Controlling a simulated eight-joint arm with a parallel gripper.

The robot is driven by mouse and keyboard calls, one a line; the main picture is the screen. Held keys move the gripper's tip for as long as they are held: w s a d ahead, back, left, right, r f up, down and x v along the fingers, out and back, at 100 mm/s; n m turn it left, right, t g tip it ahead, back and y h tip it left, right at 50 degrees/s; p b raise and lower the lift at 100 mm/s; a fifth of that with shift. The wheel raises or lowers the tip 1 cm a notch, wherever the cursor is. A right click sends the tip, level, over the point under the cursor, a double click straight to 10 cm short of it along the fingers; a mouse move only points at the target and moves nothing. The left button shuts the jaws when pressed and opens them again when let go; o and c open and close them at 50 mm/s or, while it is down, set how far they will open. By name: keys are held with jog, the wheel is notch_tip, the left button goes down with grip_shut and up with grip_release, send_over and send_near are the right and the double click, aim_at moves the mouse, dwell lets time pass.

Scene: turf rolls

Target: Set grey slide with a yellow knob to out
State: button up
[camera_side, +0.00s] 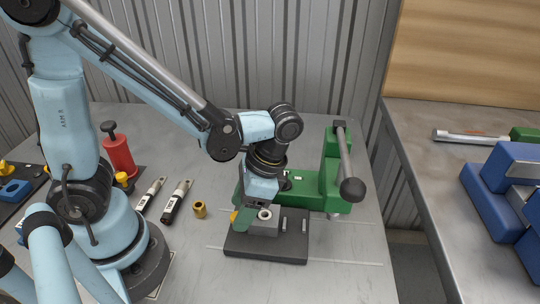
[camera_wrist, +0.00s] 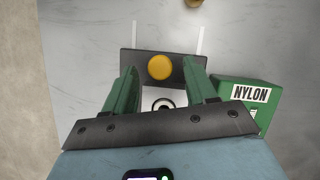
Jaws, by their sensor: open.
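The grey slide (camera_side: 265,228) sits on a dark base plate (camera_side: 265,249) on the table. Its yellow knob (camera_side: 234,216) shows at the left end, partly hidden by my gripper (camera_side: 243,220). In the wrist view the round yellow knob (camera_wrist: 160,67) lies between the two green fingers of my gripper (camera_wrist: 161,73), with a gap on each side. The gripper is open and points down at the slide. Part of the slide, with a ringed hole (camera_wrist: 163,104), shows between the fingers; the rest is hidden. I cannot tell whether the fingers reach down to the knob's height.
A green press (camera_side: 334,170) with a ball-ended lever stands close behind and right of the slide. A green block labelled NYLON (camera_wrist: 247,95) is beside the right finger in the wrist view. A brass bush (camera_side: 199,209), two dark-handled tools and a red cylinder (camera_side: 119,155) lie left.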

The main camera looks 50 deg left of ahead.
jog(key=shift+s+a+f, duration=0.1)
jog(key=shift+s+f, duration=0.1)
jog(key=shift+f, duration=0.3)
grip_shut()
